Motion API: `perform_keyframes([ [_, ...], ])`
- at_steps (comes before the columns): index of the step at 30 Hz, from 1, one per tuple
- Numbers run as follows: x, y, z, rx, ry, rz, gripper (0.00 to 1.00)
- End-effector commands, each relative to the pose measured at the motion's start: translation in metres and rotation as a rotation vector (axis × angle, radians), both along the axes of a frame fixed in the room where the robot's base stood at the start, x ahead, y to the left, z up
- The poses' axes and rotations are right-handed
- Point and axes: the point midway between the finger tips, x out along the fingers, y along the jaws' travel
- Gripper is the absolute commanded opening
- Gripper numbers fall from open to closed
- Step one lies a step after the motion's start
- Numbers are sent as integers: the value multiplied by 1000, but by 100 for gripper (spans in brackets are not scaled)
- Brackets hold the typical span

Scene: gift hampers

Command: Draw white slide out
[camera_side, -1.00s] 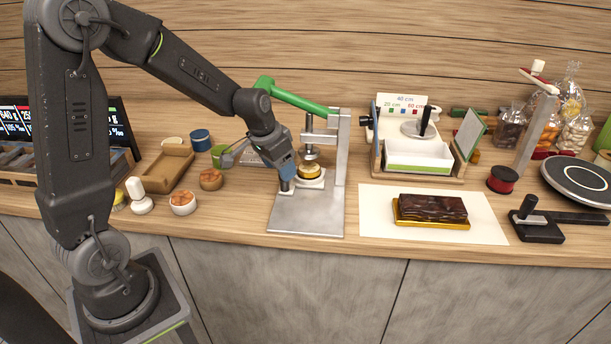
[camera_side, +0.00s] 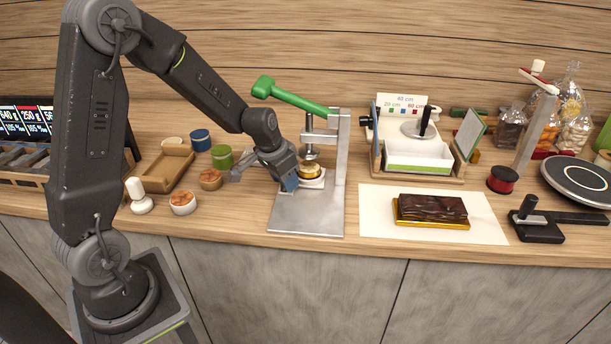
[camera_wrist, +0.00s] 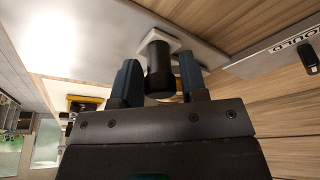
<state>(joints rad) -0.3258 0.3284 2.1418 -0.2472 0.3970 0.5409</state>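The white slide (camera_side: 314,184) lies on the base plate of a metal press (camera_side: 306,212), with a brass-coloured round mould (camera_side: 310,171) on it under the plunger. Its black knob (camera_wrist: 159,68) shows in the wrist view beside a white edge of the slide (camera_wrist: 165,41). My gripper (camera_side: 290,181) is low at the slide's left front. In the wrist view its two blue fingertips (camera_wrist: 159,62) stand on either side of the knob. A gap shows at the right finger; contact at the left finger is unclear. In the side view the knob is hidden behind my gripper.
The green press lever (camera_side: 292,97) is raised above my gripper. Wooden tray (camera_side: 164,168), small pots (camera_side: 183,203) and a green tin (camera_side: 221,156) stand to the left. A chocolate block (camera_side: 431,208) lies on white paper (camera_side: 376,222) to the right.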

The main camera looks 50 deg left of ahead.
Motion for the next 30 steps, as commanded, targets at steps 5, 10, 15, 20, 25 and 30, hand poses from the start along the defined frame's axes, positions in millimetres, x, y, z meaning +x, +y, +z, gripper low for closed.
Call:
perform_keyframes([
  [5, 0, 0, 0, 0, 0, 0, 22],
  [10, -1, 0, 0, 0, 0, 0, 17],
  [15, -6, -7, 0, -1, 2, -1, 17],
  [20, -13, -13, 0, 0, 1, -1, 17],
  [25, -20, -20, 0, 0, 1, -1, 17],
  [30, -26, -27, 0, 0, 1, -2, 17],
])
